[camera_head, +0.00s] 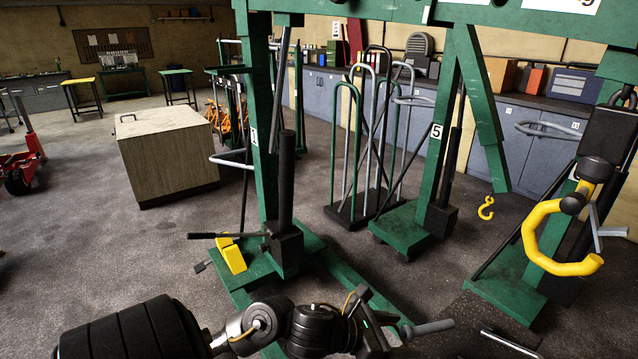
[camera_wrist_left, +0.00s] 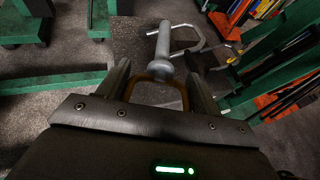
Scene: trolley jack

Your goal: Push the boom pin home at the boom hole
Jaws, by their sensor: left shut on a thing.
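My left gripper (camera_head: 385,325) is low in the middle of the head view, on the arm coming in from the left. It is shut on the grey boom pin (camera_head: 432,328), which sticks out to the right, roughly level. In the left wrist view, the pin (camera_wrist_left: 164,42) points away from the fingers, with a wide collar near them and a bronze-coloured loop behind it. The pin is clear of any hole that I can see. I cannot make out the boom hole in either view. My right gripper cannot be made out.
A green frame with numbered posts (camera_head: 262,110) stands ahead of the left gripper, its base leg (camera_head: 340,275) close by. A large yellow hook (camera_head: 560,240) hangs at the right. A rack of bent handles (camera_head: 345,150) stands behind. A wooden cabinet (camera_head: 170,155) is at left, with open floor around it.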

